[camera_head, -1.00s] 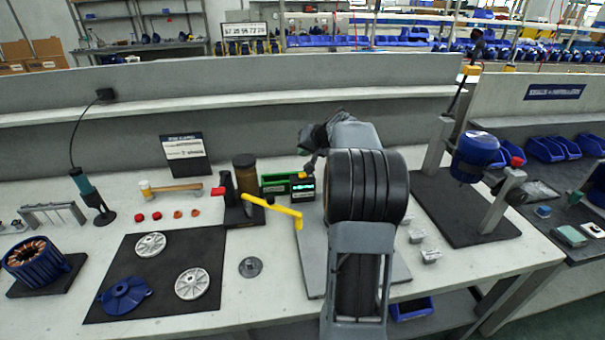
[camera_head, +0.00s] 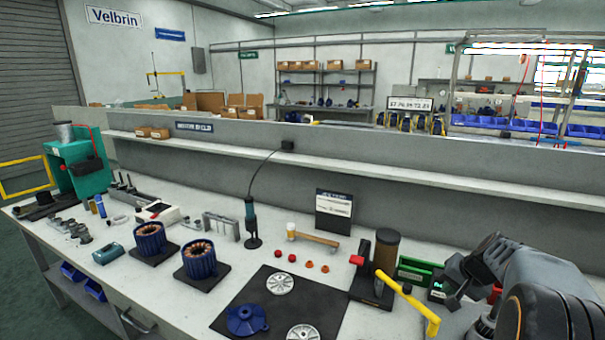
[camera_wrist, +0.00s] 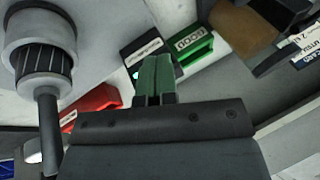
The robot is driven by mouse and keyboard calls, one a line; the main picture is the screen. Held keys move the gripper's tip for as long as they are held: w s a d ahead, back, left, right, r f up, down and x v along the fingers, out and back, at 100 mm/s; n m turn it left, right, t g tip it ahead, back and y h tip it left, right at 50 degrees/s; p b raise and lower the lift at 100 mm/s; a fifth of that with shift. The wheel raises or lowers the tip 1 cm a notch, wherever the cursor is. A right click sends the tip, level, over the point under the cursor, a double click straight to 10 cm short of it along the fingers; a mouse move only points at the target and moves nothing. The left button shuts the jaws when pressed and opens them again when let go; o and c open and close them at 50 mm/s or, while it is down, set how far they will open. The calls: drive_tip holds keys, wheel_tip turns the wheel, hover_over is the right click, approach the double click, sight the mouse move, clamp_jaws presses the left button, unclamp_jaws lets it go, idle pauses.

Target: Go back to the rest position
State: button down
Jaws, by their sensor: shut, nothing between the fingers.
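My gripper (camera_wrist: 157,65) shows in the wrist view with its two green fingers together and nothing between them. In the head view my dark grey arm fills the lower right corner, beside the green box (camera_head: 413,270). My fingers cannot be made out clearly there.
A black mat (camera_head: 245,298) carries a blue cover (camera_head: 246,320) and pale discs. Two blue stators (camera_head: 199,259) and a teal press (camera_head: 75,165) are farther left.

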drive_tip(key=s+a+r+n+p, duration=0.2)
drive_tip(key=s+a+r+n, duration=0.1)
drive_tip(key=s+a, duration=0.5)
drive_tip(key=s+a+r+n+g+h+p, duration=0.1)
drive_tip(key=s+a+r+n+p, duration=0.2)
drive_tip(key=s+a, duration=0.6)
drive_tip(key=a+n, duration=0.2)
drive_tip(key=a, duration=0.3)
drive_tip(key=shift+s+r+g+h, duration=0.2)
drive_tip(key=shift+r+g+h, duration=0.1)
drive_tip(key=shift+r, duration=0.05)
